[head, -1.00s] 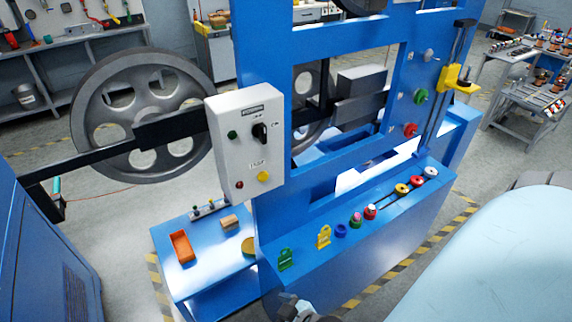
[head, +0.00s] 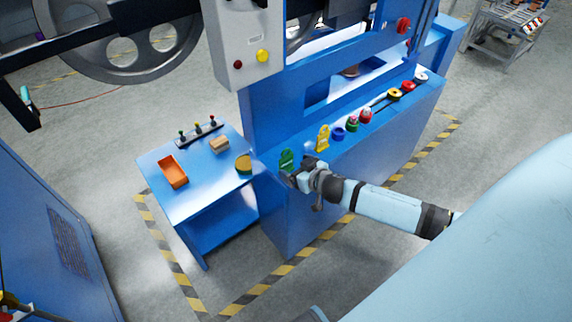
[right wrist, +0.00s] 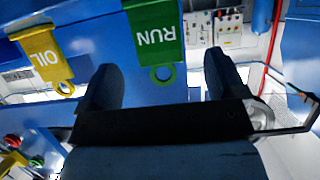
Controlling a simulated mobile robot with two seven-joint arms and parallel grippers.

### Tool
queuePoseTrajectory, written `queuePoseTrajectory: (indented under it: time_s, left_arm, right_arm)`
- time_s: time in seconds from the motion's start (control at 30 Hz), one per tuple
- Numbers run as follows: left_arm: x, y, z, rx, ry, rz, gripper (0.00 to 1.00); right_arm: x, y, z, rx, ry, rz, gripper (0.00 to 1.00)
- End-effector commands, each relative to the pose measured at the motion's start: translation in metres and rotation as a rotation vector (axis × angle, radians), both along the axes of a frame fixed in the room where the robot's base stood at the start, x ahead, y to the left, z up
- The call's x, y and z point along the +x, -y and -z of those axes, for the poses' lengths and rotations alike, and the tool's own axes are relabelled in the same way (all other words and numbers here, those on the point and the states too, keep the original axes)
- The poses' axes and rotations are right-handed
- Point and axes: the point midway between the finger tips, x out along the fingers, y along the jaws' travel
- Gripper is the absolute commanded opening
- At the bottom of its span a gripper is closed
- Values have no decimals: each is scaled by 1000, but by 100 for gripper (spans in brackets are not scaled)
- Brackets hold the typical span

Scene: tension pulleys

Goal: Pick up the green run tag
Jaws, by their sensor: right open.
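The green run tag (head: 287,160) lies flat on the ledge of the blue machine, at its left end. In the right wrist view the green tag (right wrist: 156,38) reads "RUN" and has a hole at its near end. My right gripper (head: 296,178) is at the ledge just beside the tag. In the right wrist view its two fingers (right wrist: 160,85) are apart, with the tag's holed end ahead between them, and nothing is held. My left gripper is not in view.
A yellow tag marked "OIL" (right wrist: 44,58) lies beside the run tag and also shows in the head view (head: 323,138). A blue ring (head: 338,134) and red knobs follow along the ledge. A side table (head: 205,185) holds an orange tray (head: 173,172).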

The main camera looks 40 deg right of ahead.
Motion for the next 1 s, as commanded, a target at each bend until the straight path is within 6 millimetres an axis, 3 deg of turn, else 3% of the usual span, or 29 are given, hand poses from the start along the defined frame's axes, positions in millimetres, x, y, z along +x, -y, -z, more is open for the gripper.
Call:
queuePoseTrajectory:
  time_s: [0.17, 0.5, 0.8, 0.83, 1.0]
  left_arm:
    - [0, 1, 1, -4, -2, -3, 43]
    - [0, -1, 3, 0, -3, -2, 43]
    - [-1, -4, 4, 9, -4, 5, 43]
    - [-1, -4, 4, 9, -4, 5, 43]
    - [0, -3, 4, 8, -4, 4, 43]
  right_arm:
    - [10, -1, 4, -2, 0, -1, 89]
    - [51, -1, 20, -1, 0, -2, 89]
    - [56, -1, 22, 0, -1, -1, 89]
    - [56, -1, 22, 0, -1, -1, 87]
    - [56, -2, 22, -1, -1, -1, 48]
